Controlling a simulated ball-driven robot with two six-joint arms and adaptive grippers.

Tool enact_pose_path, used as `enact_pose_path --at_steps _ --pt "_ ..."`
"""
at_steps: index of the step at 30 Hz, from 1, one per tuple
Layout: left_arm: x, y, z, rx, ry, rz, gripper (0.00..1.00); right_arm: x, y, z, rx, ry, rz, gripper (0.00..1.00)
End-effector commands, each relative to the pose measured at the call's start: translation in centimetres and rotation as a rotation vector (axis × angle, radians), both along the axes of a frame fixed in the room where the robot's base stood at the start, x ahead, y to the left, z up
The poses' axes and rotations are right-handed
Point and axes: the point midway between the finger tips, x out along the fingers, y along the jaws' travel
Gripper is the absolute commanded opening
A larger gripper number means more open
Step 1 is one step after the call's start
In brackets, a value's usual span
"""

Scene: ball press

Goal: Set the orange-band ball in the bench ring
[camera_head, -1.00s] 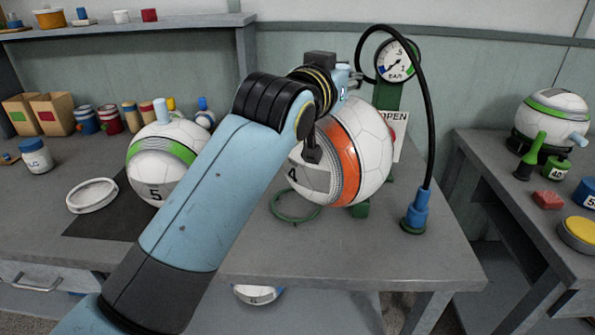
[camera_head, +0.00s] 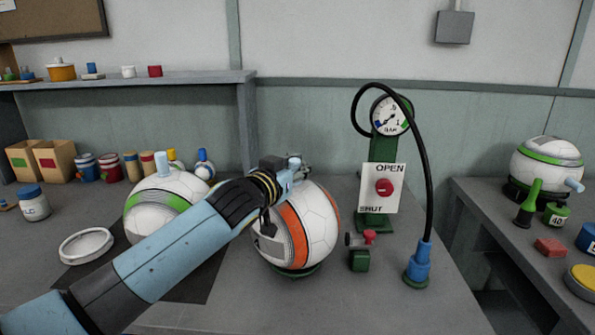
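The orange-band ball (camera_head: 319,228), white with an orange band beside a grey patch, sits over the green bench ring (camera_head: 303,271) in the middle of the bench. Only a low front part of the ring shows below the ball; the rest is hidden. My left gripper (camera_head: 281,194) is at the ball's upper left. One dark finger hangs down in front of the ball's left side. The other fingertip is hard to make out near the top, so I cannot tell whether it grips or has let go. My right gripper is not in view.
A gauge post (camera_head: 382,150) with a black hose and an OPEN/SHUT panel (camera_head: 366,207) stands behind right. A small green valve block (camera_head: 358,260) is right of the ball. A green-band ball (camera_head: 150,212) and a white ring (camera_head: 86,247) are left.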

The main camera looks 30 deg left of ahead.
Motion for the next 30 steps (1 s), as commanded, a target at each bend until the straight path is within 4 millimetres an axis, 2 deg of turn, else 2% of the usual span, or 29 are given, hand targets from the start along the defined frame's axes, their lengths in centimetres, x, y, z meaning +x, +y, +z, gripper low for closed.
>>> enact_pose_path --at_steps 16,18,23,30 --pt "0.02 -0.05 -1.22 0.001 -0.003 -0.001 0.0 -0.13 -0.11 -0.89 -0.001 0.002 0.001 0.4" --pt "-0.01 -0.04 -1.17 0.0 0.0 0.0 0.12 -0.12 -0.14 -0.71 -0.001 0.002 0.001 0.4" --pt "-0.01 -0.04 -1.14 0.001 0.0 0.0 0.33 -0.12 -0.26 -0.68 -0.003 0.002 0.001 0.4" --pt "-0.01 -0.04 -1.13 0.001 0.0 0.0 0.34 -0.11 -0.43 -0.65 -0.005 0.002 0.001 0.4"
